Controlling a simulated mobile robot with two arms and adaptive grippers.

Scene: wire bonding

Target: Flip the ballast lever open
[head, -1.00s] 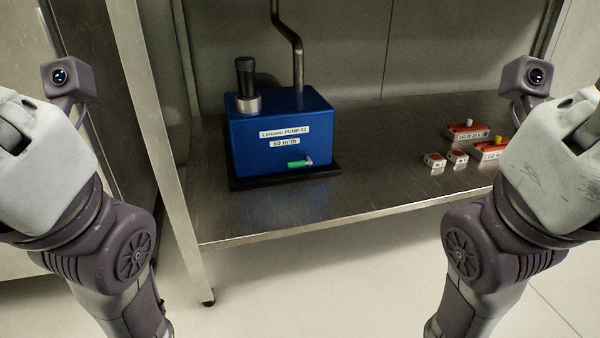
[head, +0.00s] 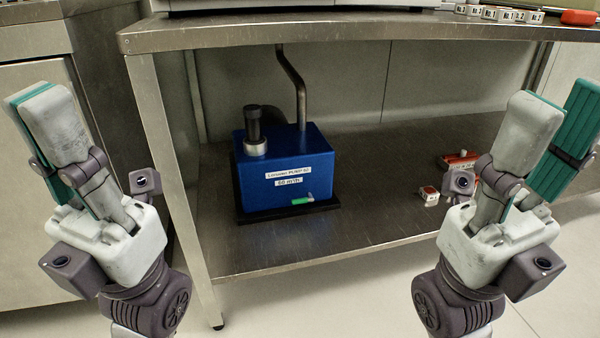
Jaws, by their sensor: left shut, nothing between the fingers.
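The blue pump box (head: 285,160) stands on the lower shelf, labelled as a pump with "60 m³/h". A small green lever (head: 303,198) sits low on its front face, lying roughly level; I take it as the ballast lever. My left gripper (head: 38,95) is raised at the far left, its fingers together and empty, well apart from the pump. My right gripper (head: 558,105) is raised at the far right, its green-padded fingers apart and nothing between them. Neither gripper touches the pump or lever.
The steel table's top edge (head: 350,30) overhangs the shelf, and a table leg (head: 172,190) stands left of the pump. A black cylinder (head: 254,130) and a bent pipe (head: 293,75) rise from the pump. Small red-and-white boxes (head: 429,195) sit right. The shelf (head: 370,215) between is clear.

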